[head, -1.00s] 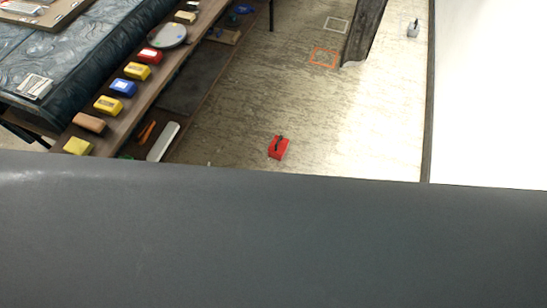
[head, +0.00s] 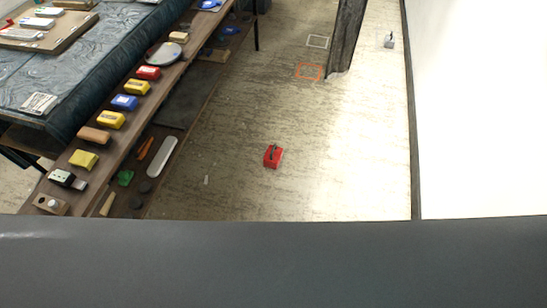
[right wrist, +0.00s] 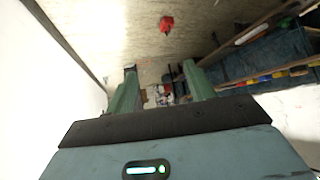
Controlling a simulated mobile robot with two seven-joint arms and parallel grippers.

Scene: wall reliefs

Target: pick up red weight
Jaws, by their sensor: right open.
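The red weight (head: 273,156) stands on the floor in the middle of the head view, with a dark handle on top. It also shows in the right wrist view (right wrist: 167,23), near the top and well beyond the fingers. My right gripper (right wrist: 160,72) is open and empty in the right wrist view, with its two green fingers apart. It is not touching the weight. Neither gripper shows in the head view.
A wooden shelf (head: 128,127) holding several coloured blocks runs along the left, beside a table with a dark relief surface (head: 75,75). A dark post (head: 347,35) stands behind the weight. A white wall (head: 480,110) closes the right. Floor around the weight is clear.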

